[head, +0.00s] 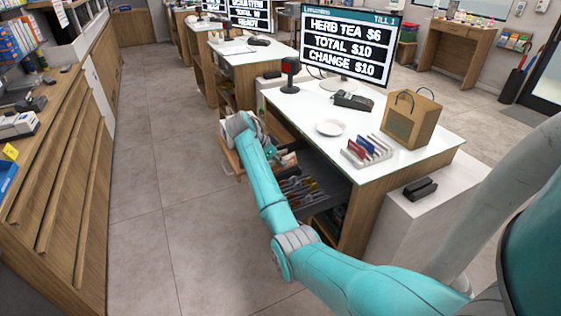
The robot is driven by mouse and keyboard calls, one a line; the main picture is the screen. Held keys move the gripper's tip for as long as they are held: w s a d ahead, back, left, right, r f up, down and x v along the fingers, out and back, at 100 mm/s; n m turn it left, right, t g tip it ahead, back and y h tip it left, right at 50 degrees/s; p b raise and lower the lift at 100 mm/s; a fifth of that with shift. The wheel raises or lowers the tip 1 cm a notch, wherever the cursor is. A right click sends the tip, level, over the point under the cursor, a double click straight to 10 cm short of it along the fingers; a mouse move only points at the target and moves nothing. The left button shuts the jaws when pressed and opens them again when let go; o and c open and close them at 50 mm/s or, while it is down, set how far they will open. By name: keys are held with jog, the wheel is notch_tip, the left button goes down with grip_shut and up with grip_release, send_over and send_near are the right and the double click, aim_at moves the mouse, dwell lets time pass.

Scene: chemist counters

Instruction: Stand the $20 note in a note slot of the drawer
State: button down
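The open dark grey drawer (328,181) juts from the left side of the near counter, below its white top. Small coloured items (299,190) lie in its compartments, too small to tell apart. My teal arm reaches across the drawer's left part, with the wrist near its far end. My gripper (277,152) is mostly hidden behind the wrist, close above the drawer's far part. I cannot see its fingertips clearly or whether they hold anything. I cannot make out the $20 note or tell which compartments are note slots.
The countertop (312,104) holds a plate (330,127), a card rack (367,151), a paper bag (410,118), a card terminal (353,101), a red-and-black scanner (290,75) and a till screen (345,45). Wooden shelving (60,150) lines the left. The floor (165,190) between is clear.

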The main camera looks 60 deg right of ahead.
jog(key=shift+f, duration=1.15)
jog(key=c, duration=1.2)
grip_release()
jog(key=shift+c, duration=0.2)
jog(key=shift+r, duration=0.1)
jog(key=v, duration=0.7)
jog(key=shift+a+r, duration=0.1)
jog(key=shift+a, duration=0.05)
